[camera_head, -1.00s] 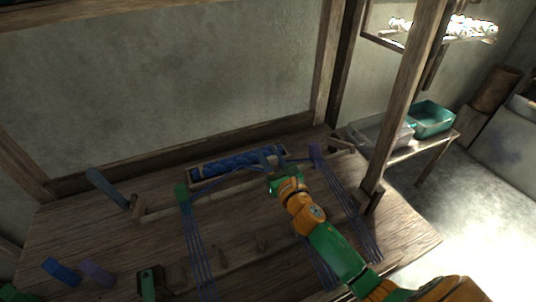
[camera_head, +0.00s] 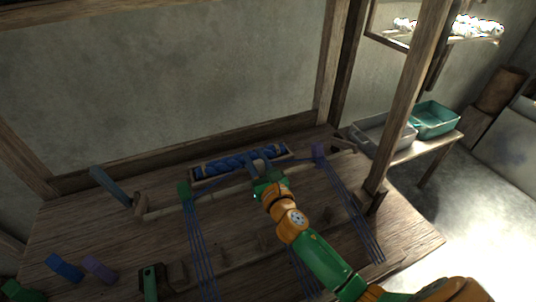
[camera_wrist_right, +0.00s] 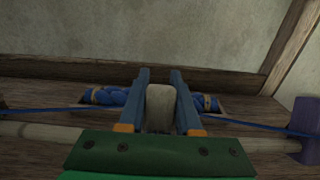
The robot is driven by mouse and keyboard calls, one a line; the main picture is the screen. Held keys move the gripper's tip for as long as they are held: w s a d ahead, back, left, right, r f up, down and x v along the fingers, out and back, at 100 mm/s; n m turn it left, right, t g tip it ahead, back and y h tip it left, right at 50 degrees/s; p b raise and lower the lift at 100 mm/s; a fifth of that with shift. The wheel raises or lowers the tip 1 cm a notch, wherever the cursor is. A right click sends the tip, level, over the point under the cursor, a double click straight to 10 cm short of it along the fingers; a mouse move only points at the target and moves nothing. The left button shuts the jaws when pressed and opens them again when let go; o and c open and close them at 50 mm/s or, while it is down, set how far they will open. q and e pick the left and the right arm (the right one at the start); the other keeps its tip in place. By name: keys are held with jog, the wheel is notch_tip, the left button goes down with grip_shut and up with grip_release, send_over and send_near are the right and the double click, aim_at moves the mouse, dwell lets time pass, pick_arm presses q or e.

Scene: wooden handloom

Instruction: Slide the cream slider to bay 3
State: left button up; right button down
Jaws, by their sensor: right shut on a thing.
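The cream slider (camera_wrist_right: 160,106) is a pale rounded block between the two fingers of my right gripper (camera_wrist_right: 160,78) in the right wrist view. The fingers are shut on its sides. In the head view my right gripper (camera_head: 258,166) is at the pale rail (camera_head: 230,187), between a green block (camera_head: 184,190) on the left and a purple block (camera_head: 318,152) on the right. The gripper hides most of the slider there. Bay markings cannot be made out.
A tray of blue twisted yarn (camera_head: 225,166) lies just behind the rail. Blue threads (camera_head: 200,245) run forward over the table. A wooden post (camera_head: 405,110) rises at right. Loose blue (camera_head: 64,268) and purple (camera_head: 99,269) blocks lie front left.

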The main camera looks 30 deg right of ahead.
aim_at(261, 174)
jog(key=shift+a, duration=0.45)
jog(key=c, duration=0.6)
grip_release()
jog(key=shift+w, duration=0.15)
jog(key=s, duration=0.7)
jog(key=shift+a, duration=0.15)
